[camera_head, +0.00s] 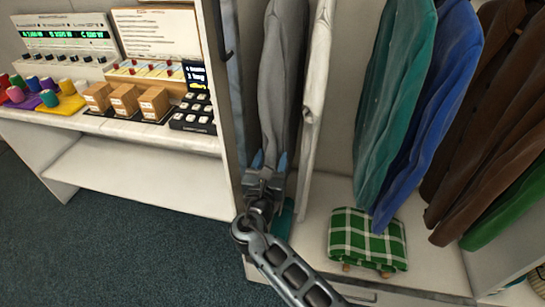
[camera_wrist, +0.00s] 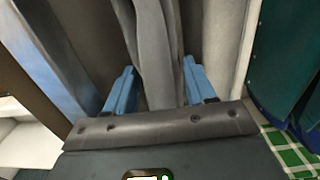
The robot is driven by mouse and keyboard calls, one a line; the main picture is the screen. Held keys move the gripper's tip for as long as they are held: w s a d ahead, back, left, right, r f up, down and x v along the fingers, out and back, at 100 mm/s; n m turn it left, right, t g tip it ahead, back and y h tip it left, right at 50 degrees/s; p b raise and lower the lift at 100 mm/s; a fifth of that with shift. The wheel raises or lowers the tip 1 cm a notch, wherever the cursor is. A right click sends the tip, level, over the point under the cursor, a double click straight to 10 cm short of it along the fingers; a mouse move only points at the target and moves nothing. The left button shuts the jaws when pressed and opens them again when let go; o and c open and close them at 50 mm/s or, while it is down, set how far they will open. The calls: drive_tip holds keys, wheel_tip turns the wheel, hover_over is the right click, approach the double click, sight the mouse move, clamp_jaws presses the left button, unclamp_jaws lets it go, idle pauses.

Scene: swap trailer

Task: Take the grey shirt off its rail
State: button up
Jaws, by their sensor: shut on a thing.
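The grey shirt (camera_head: 278,75) hangs in the wardrobe, left of a white garment. My gripper (camera_head: 269,163) is at its lower part, with blue fingers on both sides of the cloth. In the wrist view the grey shirt (camera_wrist: 156,55) runs down between the two fingers of my gripper (camera_wrist: 160,88), which is shut on it. Some room shows between the cloth and the fingers in that view, and the exact contact is hidden. The rail and the top of the shirt are out of view.
A white garment (camera_head: 316,85) hangs close on the right. Teal (camera_head: 397,85), blue (camera_head: 430,110) and brown garments hang farther right. The wardrobe's side panel (camera_head: 222,100) stands close on the left, beside a shelf with goods.

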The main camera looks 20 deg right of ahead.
drive_tip(key=r+p+v, duration=0.2)
drive_tip(key=r+v, duration=0.1)
drive_tip(key=v, duration=1.2)
drive_tip(key=r+p+v, duration=0.2)
drive_tip(key=r+v, duration=0.2)
drive_tip(key=v, duration=1.2)
drive_tip(key=shift+s, duration=0.45)
drive_tip(key=shift+s+a, duration=0.1)
drive_tip(key=shift+a, duration=0.1)
